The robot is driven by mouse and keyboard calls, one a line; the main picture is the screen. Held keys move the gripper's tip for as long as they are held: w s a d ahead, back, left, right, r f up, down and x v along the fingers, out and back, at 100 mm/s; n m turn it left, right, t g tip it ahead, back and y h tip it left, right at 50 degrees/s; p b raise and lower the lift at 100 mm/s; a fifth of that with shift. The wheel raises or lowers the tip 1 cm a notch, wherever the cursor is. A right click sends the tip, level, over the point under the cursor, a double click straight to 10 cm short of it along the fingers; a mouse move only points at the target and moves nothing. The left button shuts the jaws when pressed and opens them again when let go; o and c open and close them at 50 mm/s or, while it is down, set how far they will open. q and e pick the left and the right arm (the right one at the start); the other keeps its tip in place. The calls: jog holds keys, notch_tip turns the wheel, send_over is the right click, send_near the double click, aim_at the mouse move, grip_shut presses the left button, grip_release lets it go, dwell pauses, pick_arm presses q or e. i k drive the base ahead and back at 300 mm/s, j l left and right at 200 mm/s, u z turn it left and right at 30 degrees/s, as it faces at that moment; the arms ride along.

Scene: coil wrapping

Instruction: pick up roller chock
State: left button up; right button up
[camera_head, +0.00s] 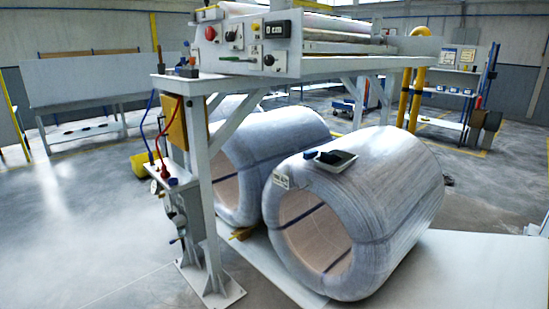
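No gripper of mine shows in the head view. A small yellow piece (240,233) lies on the pale floor plate at the foot of the coils, partly hidden by the wrapped coil (390,190) in front. It may be the roller chock, but it is too small to tell. The front coil lies on its side with its open bore facing me. A dark tray-like object (335,160) rests on top of this coil. A second wrapped coil (270,140) lies behind it to the left.
A white machine frame (225,150) with a control panel (250,42) stands at the left of the coils and over the rear one. Yellow pipes (412,95) stand behind. The pale floor plate (480,260) is clear at the right. Open grey floor lies at the left.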

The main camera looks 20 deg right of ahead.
aim_at(328, 157)
jog(key=i+l+z, duration=0.1)
jog(key=i+z, duration=0.6)
jog(key=i+j+z, duration=0.1)
jog(key=i+z, duration=0.75)
jog(key=i+j+z, duration=0.25)
jog(key=i+z, duration=0.25)
jog(key=k, duration=0.05)
